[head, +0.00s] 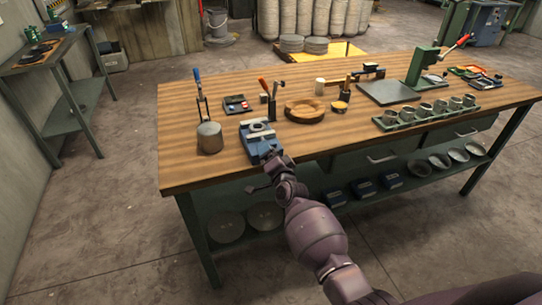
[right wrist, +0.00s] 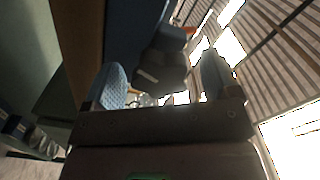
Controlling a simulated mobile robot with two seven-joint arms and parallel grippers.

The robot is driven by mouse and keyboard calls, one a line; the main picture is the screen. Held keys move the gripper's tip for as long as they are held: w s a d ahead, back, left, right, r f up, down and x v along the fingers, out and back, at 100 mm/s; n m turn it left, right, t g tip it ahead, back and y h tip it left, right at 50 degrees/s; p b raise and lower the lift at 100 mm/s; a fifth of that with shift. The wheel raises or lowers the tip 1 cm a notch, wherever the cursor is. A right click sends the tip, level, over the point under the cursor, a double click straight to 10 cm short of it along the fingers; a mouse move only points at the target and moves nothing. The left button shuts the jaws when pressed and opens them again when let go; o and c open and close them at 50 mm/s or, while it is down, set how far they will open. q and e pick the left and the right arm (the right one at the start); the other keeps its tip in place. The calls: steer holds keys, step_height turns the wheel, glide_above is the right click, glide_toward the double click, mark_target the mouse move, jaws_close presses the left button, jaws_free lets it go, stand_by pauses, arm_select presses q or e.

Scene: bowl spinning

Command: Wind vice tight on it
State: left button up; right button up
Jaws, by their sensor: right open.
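The blue vice (head: 257,146) sits at the front edge of the wooden workbench, left of its middle. My right gripper (head: 265,174) is just in front of the vice, at the bench edge. In the right wrist view my right gripper (right wrist: 162,64) is open, with its two fingers apart. A dark grey block (right wrist: 163,73) with a light mark shows between and beyond them, below a blue surface (right wrist: 137,25). The vice's handle is not clear. My left gripper is out of view.
The workbench (head: 185,172) has a grey cylinder with a handle (head: 209,138) left of the vice. A round wooden block (head: 305,111) is to its right. A green press (head: 420,70) and a rack of metal cups (head: 425,113) stand further right.

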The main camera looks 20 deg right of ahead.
steer(key=shift+s, duration=0.15)
steer(key=s, duration=1)
steer(key=shift+s+d, duration=0.2)
steer(key=shift+s, duration=0.05)
steer(key=s+d+f+n+g, duration=0.2)
steer(key=s+f+n, duration=0.1)
steer(key=s, duration=0.5)
steer(key=s+d+f+n+g, duration=0.2)
steer(key=s+n, duration=0.3)
steer(key=s, duration=0.4)
steer(key=s+d+f+n+g, duration=0.2)
steer(key=s+d+f+n, duration=0.1)
steer(key=s, duration=0.6)
step_height(320, 180, down, 2)
steer(key=shift+f+n+h, duration=0.1)
steer(key=shift+n+h, duration=0.3)
steer(key=shift+n, duration=0.2)
steer(key=shift+d, duration=0.1)
